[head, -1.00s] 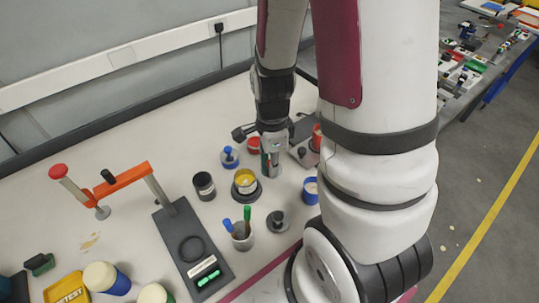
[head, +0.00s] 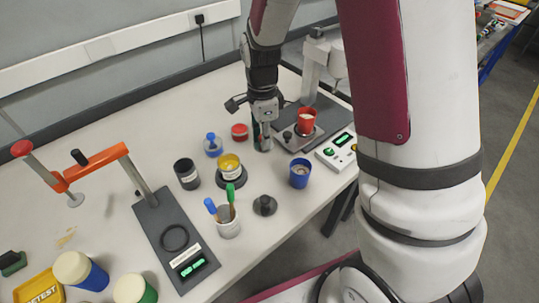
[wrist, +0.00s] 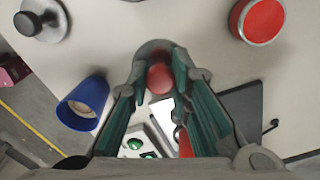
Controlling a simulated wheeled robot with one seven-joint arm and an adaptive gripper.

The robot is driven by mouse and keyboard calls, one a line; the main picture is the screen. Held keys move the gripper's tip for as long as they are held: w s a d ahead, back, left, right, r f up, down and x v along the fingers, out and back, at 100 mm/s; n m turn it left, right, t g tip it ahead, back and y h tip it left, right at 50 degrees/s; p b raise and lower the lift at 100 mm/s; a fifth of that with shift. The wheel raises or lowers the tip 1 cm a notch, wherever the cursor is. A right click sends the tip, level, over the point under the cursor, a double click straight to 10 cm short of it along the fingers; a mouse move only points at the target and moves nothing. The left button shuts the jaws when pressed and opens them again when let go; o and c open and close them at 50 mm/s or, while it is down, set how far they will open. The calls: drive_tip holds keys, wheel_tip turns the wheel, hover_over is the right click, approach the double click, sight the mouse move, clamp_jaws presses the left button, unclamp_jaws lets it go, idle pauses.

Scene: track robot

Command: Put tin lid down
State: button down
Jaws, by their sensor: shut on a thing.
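My gripper (head: 262,141) is shut on a red knob (wrist: 158,78). The knob appears to belong to the tin lid, a grey round piece whose rim (wrist: 152,46) shows beyond the fingertips in the wrist view. In the head view the fingers mostly hide the lid. They point down over the bench, right of a red tin (head: 240,131) and behind a blue cup (head: 300,173). I cannot tell whether the lid touches the bench. A tin with yellow contents (head: 230,166) stands in front and to the left.
A device with a red cup (head: 306,121) stands close on the right, beside a green-lit panel (head: 337,152). A dark knobbed disc (head: 264,205) and a pot of brushes (head: 228,226) are in front. A clamp stand (head: 170,236) is at left.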

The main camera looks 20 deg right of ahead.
sight(264, 160)
drive_tip(key=shift+f, duration=2.85)
drive_tip(key=c, duration=1.5)
unclamp_jaws()
drive_tip(key=shift+f, duration=0.15)
drive_tip(key=shift+o, duration=0.2)
